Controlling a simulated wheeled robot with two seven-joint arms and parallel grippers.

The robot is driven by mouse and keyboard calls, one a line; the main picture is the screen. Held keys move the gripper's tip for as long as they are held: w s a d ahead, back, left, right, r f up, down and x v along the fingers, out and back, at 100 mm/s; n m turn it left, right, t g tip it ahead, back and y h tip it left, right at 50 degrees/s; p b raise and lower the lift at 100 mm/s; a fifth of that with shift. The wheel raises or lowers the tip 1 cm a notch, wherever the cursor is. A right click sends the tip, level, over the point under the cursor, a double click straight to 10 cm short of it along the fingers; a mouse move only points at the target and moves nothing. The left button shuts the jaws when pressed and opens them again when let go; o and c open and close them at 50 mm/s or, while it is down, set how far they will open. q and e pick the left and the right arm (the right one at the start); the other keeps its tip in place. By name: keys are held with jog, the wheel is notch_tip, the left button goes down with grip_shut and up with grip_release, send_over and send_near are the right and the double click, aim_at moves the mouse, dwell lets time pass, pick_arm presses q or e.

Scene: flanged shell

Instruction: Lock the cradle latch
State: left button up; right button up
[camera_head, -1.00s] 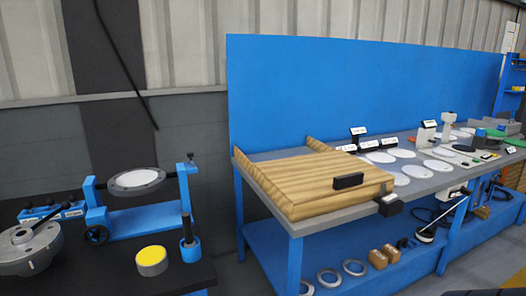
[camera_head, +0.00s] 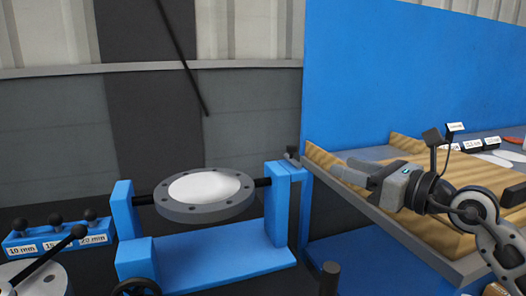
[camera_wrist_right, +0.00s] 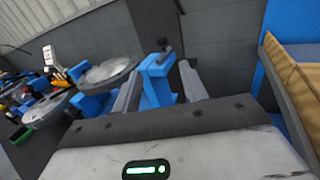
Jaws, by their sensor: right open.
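The blue cradle (camera_head: 207,256) stands on a dark bench and holds a grey flanged shell (camera_head: 205,195) with a white face between its two posts. The cradle latch (camera_head: 291,154) appears as a small dark piece on top of the right post. It also shows in the right wrist view (camera_wrist_right: 163,46), beyond the fingers. My right gripper (camera_head: 349,172) is open and empty, to the right of the latch and apart from it, pointing left. Its two fingers also show in the right wrist view (camera_wrist_right: 160,84), with the blue post visible between them. My left gripper is out of view.
A blue rack (camera_head: 60,240) with black knobs and millimetre labels stands left of the cradle. A grey round part with a lever (camera_head: 38,277) is at the lower left. A blue panel (camera_head: 410,70) rises behind.

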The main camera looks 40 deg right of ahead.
aim_at(296, 147)
jog(key=w, duration=0.4)
jog(key=w+p, duration=0.1)
jog(key=w, duration=0.4)
jog(key=w+a+p, duration=0.1)
jog(key=w, duration=0.3)
jog(key=shift+w+r, duration=0.25)
jog(key=shift+r, duration=0.05)
jog(key=shift+w+f, duration=0.1)
jog(key=shift+w, duration=0.8)
jog(key=shift+c, duration=0.3)
